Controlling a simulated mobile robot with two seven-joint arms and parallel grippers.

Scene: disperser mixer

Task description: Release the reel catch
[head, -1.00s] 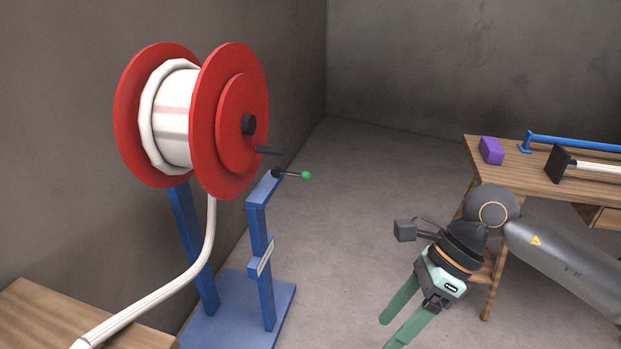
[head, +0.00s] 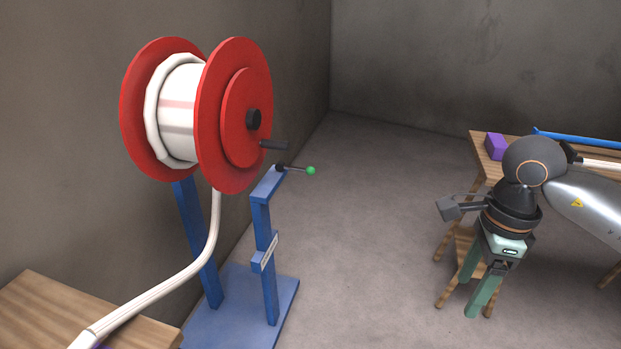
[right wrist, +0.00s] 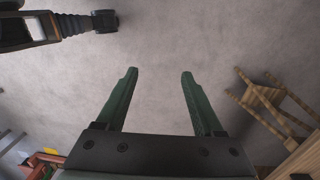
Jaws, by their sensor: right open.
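The red reel (head: 232,115) with a white hose wound on it stands on a blue stand (head: 264,230) at the left in the head view. The reel catch (head: 296,169), a thin dark lever with a green knob (head: 311,170), sticks out to the right from the top of the stand's front post. My right gripper (head: 472,294) hangs fingers down, well right of the catch and apart from it. It is open and empty; its two green fingers (right wrist: 160,72) stand apart over bare floor in the right wrist view. My left gripper is not in view.
The reel's dark crank handle (head: 273,145) juts out just above the catch. A wooden bench (head: 487,160) with a purple block (head: 496,147) stands behind my right arm. A wooden stool (right wrist: 262,98) shows in the right wrist view. The floor between gripper and stand is clear.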

